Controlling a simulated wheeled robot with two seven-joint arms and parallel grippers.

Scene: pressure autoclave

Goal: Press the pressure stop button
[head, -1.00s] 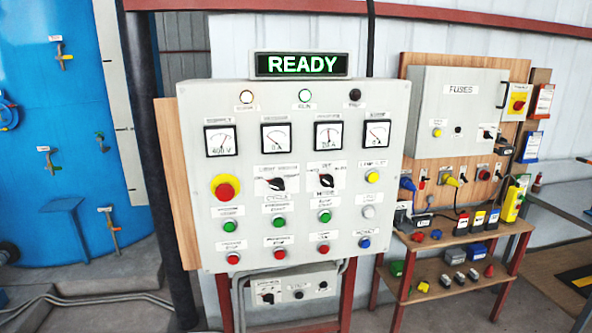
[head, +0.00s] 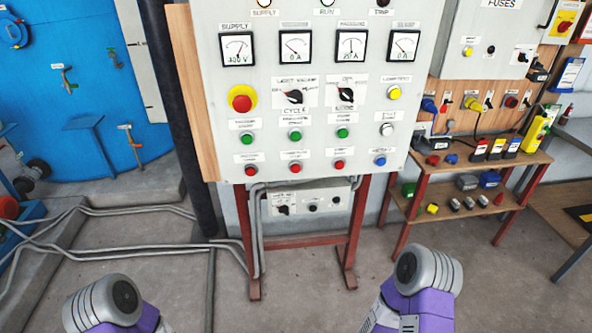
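The grey control panel (head: 305,110) stands upright in front of me in the head view. A bottom row holds three red buttons: left (head: 251,170), middle (head: 296,168) and right (head: 338,165). Each has a small label above it, too blurred for me to tell surely which one is pressure stop. Green buttons (head: 295,135) sit in the row above. Parts of my two arms show at the bottom edge, well below and apart from the panel. Neither gripper is in view.
A red emergency stop (head: 242,100) on yellow sits at the panel's left. A blue button (head: 379,161) is right of the red row. A wooden shelf (head: 480,158) with electrical parts stands right. Pipes (head: 130,211) run along the left floor. The floor before the panel is clear.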

